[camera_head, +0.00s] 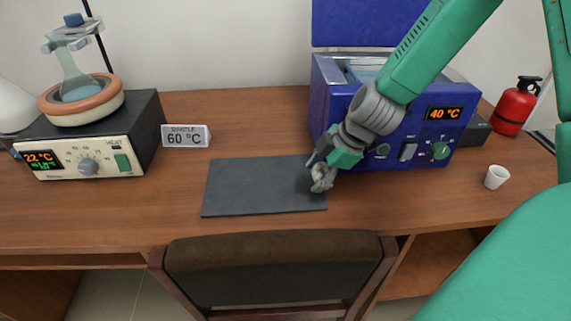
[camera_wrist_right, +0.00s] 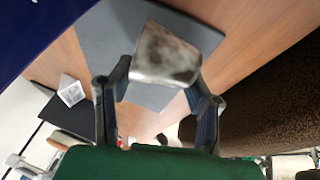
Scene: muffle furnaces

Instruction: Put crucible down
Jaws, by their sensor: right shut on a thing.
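My right gripper (camera_head: 320,178) is shut on a crucible and holds it at the right edge of the dark grey mat (camera_head: 255,190). In the right wrist view the crucible (camera_wrist_right: 166,55) is a whitish-grey cup with dark stains, seen between the two fingers of my right gripper (camera_wrist_right: 160,80). The mat (camera_wrist_right: 105,35) shows behind it there. I cannot tell whether the crucible touches the mat. In the head view the crucible is hard to tell apart from the fingers. My left gripper is not in view.
A blue furnace (camera_head: 345,100) reading 40 °C stands behind my right arm. A small white cup (camera_head: 496,177) stands at the right. A heating mantle (camera_head: 140,135) with a flask (camera_head: 75,80) and a 60 °C sign (camera_head: 187,136) are at the left. A chair (camera_head: 275,270) is in front.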

